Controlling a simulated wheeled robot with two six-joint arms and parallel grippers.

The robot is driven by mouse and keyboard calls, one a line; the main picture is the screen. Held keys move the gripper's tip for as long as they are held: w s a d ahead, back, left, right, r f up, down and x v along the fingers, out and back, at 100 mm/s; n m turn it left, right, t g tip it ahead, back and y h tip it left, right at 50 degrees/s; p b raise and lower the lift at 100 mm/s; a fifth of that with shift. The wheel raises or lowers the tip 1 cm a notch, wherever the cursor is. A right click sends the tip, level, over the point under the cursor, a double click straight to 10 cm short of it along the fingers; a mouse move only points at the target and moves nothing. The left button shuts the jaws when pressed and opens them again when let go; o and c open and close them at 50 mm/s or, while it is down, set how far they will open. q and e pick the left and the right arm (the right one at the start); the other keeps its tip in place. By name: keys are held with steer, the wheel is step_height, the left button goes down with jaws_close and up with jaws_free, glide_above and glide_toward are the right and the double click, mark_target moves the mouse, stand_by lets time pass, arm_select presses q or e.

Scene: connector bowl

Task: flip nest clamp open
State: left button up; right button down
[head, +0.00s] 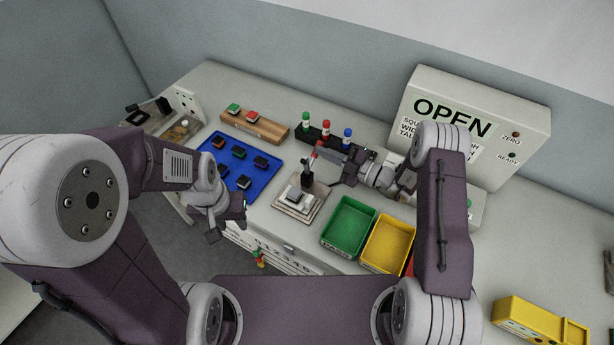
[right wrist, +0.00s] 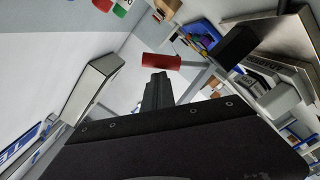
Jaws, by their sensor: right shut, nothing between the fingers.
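The nest clamp (head: 307,179) is a black upright toggle mechanism with a red handle grip, at the back of a beige nest plate (head: 288,207). A grey-white square piece (head: 297,196) sits on the plate. My right gripper (head: 324,152) is shut and empty beside the clamp's upper part, on its right. In the right wrist view the red grip (right wrist: 160,62) lies crosswise just beyond my shut dark fingers (right wrist: 156,92); whether they touch is unclear. My left gripper (head: 229,222) hangs left of the nest, near the table's front edge; its fingers are not clear.
A blue tray (head: 215,144) with several dark switches lies left of the nest. A green bin (head: 349,226) and a yellow bin (head: 389,243) stand to the right.

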steer(key=b+v, duration=0.1)
steer(key=v, duration=0.8)
steer(key=shift+b, duration=0.35)
